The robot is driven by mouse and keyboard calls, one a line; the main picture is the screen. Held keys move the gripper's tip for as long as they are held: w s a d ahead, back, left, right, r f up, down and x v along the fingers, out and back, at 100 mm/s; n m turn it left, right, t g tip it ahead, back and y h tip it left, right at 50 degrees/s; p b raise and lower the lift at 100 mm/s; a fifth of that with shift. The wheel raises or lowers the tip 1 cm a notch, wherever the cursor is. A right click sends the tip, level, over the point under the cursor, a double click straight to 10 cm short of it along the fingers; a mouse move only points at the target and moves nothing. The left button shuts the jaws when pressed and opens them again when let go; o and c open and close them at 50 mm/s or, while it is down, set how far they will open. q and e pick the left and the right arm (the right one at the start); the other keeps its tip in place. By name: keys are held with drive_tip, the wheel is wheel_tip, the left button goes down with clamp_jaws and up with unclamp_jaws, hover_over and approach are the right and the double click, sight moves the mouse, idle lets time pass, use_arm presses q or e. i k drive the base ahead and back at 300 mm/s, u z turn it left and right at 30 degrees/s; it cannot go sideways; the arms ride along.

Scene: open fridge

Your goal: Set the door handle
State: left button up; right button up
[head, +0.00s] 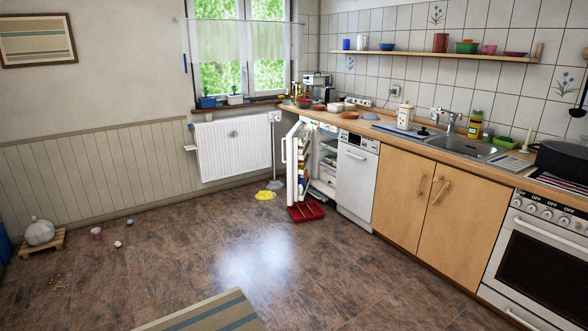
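A small white fridge (325,163) stands under the counter in the middle of the head view, left of a white dishwasher. Its door (293,165) is swung wide open, and its inner shelves hold several small items. A slim white handle (283,152) shows at the left edge of the open door. I cannot make out its exact fit on the door at this size. Neither of my grippers is in view.
A red tray (305,211) lies on the floor below the open door, and a yellow cloth (265,195) lies left of it. A striped rug (205,315) lies in front. Cups lie on the floor at left. The middle floor is clear.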

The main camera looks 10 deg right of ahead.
sight(447, 185)
drive_tip(key=z, duration=0.2)
drive_tip(key=i, duration=2.85)
drive_tip(key=z, duration=0.9)
drive_tip(key=i, duration=1.95)
drive_tip(key=z, duration=0.4)
